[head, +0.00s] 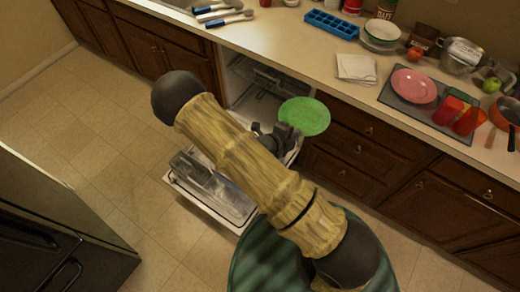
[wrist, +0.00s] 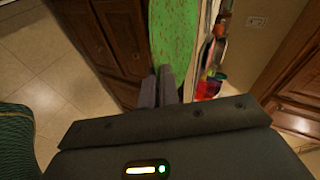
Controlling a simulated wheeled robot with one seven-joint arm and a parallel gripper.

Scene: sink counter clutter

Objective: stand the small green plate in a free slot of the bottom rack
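The small green plate (head: 304,116) is held up in front of the counter, above the right side of the open dishwasher. In the wrist view the plate (wrist: 174,35) stands out from between the fingers, seen tilted with reddish specks on it. My gripper (wrist: 167,86) is shut on its near edge; in the head view the gripper (head: 284,134) meets the plate's lower left edge. The bottom rack (head: 222,197) is pulled out over the lowered dishwasher door (head: 200,205). My arm covers much of the rack, so its slots cannot be made out.
The counter (head: 290,50) holds a blue ice tray (head: 331,24), stacked bowls (head: 381,34), napkins (head: 357,68), and a dark mat (head: 398,104) with a pink plate (head: 414,86) and red cups (head: 466,121). Drawers (head: 345,150) lie right of the dishwasher.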

